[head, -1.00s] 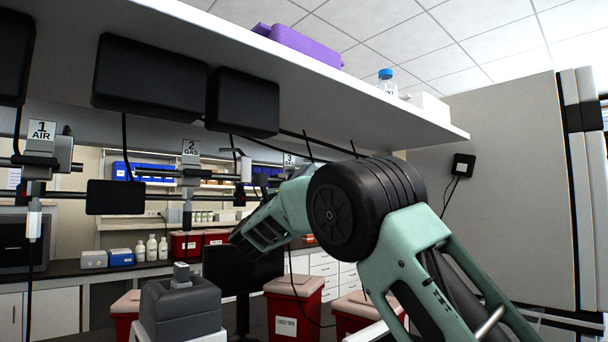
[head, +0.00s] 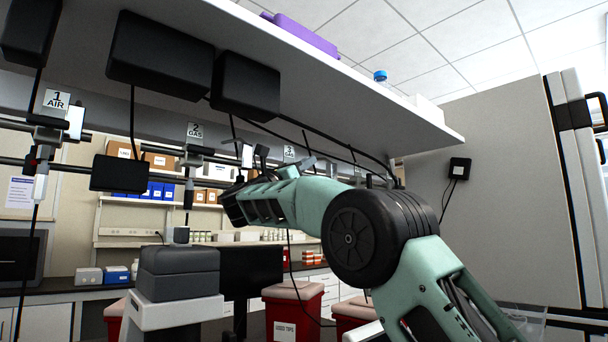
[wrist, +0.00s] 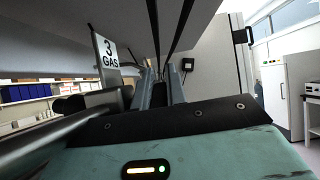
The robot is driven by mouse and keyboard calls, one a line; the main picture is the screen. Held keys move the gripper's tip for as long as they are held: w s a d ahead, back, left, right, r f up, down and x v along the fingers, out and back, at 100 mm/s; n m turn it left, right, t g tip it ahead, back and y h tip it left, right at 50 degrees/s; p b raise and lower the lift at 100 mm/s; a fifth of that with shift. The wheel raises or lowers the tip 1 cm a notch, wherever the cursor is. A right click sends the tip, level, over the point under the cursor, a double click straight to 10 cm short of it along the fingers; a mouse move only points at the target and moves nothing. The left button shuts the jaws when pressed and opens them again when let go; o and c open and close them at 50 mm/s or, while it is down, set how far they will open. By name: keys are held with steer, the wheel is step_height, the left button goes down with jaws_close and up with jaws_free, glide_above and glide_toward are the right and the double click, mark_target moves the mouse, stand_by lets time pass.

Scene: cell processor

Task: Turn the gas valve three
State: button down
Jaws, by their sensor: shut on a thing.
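Gas valve three is marked by a white sign reading "3 GAS" (head: 289,152), under the overhead shelf. The sign also shows close up in the wrist view (wrist: 107,55), just left of my gripper (wrist: 160,82). My gripper's two grey fingers point away from the camera, upright and close together beside the sign. They are shut on the valve's handle, which is mostly hidden between them. A dark pipe runs in from the left below the sign in the wrist view. In the head view my arm hides most of the valve, and the fingertips are hard to make out.
The overhead shelf (head: 330,65) hangs low above my arm, with black boxes and cables beneath it. Gas valve two's sign (head: 194,130) and air valve one's sign (head: 56,99) are to the left. A large grey cabinet (head: 500,190) stands at right. Red bins (head: 294,308) stand below.

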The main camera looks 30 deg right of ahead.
steer(key=shift+w+d+f+y+p, duration=0.1)
steer(key=shift+y+p, duration=0.1)
steer(key=shift+y, duration=0.5)
steer(key=shift+d+f+y+p, duration=0.1)
steer(key=shift+y+p, duration=0.05)
steer(key=shift+y, duration=0.55)
steer(key=shift+f+g+y+p, duration=0.15)
steer(key=shift+g+y+p, duration=0.3)
steer(key=shift+y, duration=0.35)
steer(key=c, duration=1.7)
jaws_free()
steer(key=shift+f, duration=0.15)
